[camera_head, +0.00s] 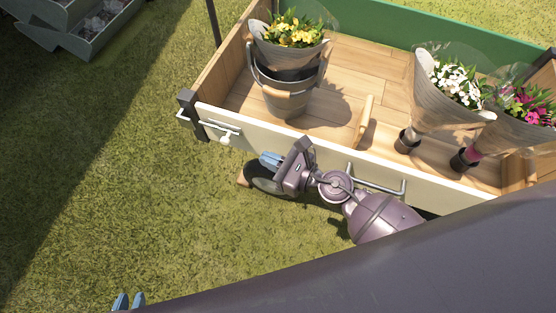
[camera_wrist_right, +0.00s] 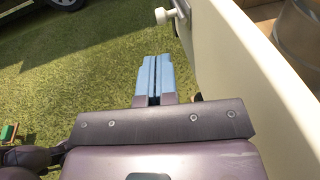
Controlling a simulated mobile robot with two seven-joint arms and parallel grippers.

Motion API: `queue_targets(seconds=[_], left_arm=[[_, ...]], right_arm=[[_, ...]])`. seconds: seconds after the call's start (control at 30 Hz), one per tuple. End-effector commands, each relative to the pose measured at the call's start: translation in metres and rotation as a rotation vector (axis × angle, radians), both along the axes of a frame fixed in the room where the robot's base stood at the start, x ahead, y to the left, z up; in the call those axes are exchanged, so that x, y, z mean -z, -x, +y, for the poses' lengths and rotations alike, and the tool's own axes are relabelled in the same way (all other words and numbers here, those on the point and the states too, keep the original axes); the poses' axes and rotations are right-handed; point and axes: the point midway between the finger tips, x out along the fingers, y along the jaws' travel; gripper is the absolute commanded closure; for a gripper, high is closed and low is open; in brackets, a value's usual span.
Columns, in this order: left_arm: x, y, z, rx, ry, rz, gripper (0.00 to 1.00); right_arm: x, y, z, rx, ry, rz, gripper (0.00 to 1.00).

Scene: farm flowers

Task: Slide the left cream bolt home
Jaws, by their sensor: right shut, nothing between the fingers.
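The left cream bolt (camera_head: 216,128) lies along the outer face of the cream front board (camera_head: 320,157), near the cart's left corner post. Its round knob shows in the head view, and in the right wrist view the knob (camera_wrist_right: 165,15) stands out beside the board at the top. My right gripper (camera_head: 269,159) is shut and empty outside the board, right of the knob and apart from it. Its blue fingers (camera_wrist_right: 154,62) lie together in the wrist view. My left gripper (camera_head: 129,301) shows only its blue fingertips at the bottom edge, with a gap between them.
The wooden cart holds a grey bucket (camera_head: 290,95) with yellow flowers, and wrapped bouquets (camera_head: 450,90) at the right. A wheel (camera_head: 262,180) sits below the board.

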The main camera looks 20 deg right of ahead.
Motion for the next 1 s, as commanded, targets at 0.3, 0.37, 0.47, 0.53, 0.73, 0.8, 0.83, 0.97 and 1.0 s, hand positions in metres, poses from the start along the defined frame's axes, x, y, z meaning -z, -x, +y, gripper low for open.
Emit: queue_targets(seconds=[0.3, 0.37, 0.47, 0.53, 0.73, 0.8, 0.83, 0.97, 1.0], left_arm=[[0.005, 0.004, 0.000, 0.000, -0.001, 0.014, 0.78], [0.007, 0.005, 0.000, 0.000, -0.003, 0.017, 0.78], [0.007, 0.004, 0.000, 0.003, -0.004, 0.016, 0.78], [0.006, 0.004, 0.000, 0.005, -0.007, 0.011, 0.78], [0.003, 0.001, -0.001, 0.008, -0.007, 0.001, 0.78], [0.003, 0.001, -0.001, 0.009, -0.008, 0.000, 0.78], [0.003, 0.001, -0.001, 0.009, -0.008, 0.000, 0.78], [0.003, 0.000, -0.002, 0.009, -0.007, -0.001, 0.78], [0.003, 0.000, -0.002, 0.009, -0.007, -0.001, 0.78]], right_arm=[[0.009, -0.039, 0.040, 0.000, -0.003, 0.001, 1.00], [0.011, -0.045, 0.046, 0.000, -0.001, 0.001, 1.00], [0.013, -0.054, 0.055, 0.000, -0.002, 0.004, 1.00], [0.015, -0.059, 0.059, -0.001, -0.002, 0.003, 1.00], [0.015, -0.065, 0.065, 0.000, -0.001, 0.002, 1.00], [0.015, -0.066, 0.066, 0.000, 0.000, 0.001, 1.00], [0.015, -0.066, 0.066, 0.000, 0.000, 0.001, 1.00], [0.015, -0.066, 0.065, 0.000, -0.001, 0.001, 1.00], [0.015, -0.066, 0.065, 0.000, -0.001, 0.001, 1.00]])
